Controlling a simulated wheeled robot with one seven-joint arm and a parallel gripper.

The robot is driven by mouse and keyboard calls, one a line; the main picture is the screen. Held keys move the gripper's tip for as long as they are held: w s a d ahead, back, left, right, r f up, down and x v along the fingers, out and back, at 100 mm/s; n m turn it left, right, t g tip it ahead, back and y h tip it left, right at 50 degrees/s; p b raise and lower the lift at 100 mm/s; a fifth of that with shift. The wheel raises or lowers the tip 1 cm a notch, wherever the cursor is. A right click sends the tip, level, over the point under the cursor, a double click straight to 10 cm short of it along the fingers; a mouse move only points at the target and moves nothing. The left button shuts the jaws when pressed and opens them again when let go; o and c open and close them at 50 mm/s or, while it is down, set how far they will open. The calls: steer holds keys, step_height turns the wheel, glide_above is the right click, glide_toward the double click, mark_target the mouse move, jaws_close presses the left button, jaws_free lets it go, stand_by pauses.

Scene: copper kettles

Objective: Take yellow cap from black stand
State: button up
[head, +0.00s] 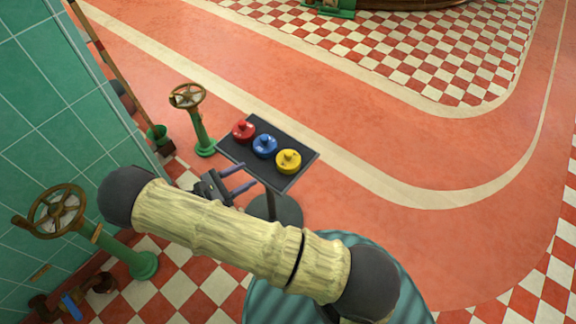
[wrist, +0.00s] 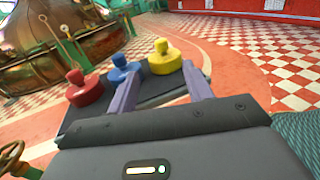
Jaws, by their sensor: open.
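A yellow cap (head: 288,161) with a knob on top sits at the right end of a black stand (head: 301,178). A blue cap (head: 264,146) is in the middle and a red cap (head: 243,131) at the left end. In the wrist view the yellow cap (wrist: 163,60) stands beyond my fingers, toward the right one. My gripper (head: 241,177) is open and empty at the stand's near edge, its fingers pointing toward the caps. In the wrist view my gripper's two purple fingers (wrist: 158,88) are spread apart, the left one near the blue cap (wrist: 124,70).
Green posts with brown handwheels stand left of the stand, one farther (head: 188,96) and one nearer (head: 55,211). A green tiled wall (head: 60,75) rises at the left. The red floor (head: 400,150) right of the stand is clear. A copper kettle (wrist: 75,35) stands far off.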

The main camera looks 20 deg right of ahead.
mark_target(278, 164)
stand_by(0.3)
steer(key=x, duration=1.2)
steer(key=shift+d+f, duration=0.1)
steer(key=x, duration=0.5)
steer(key=shift+s+d+f+b, duration=0.1)
steer(key=shift+s+f+b, duration=0.1)
steer(key=shift+b, duration=0.2)
steer(key=shift+w, duration=0.1)
jaws_close()
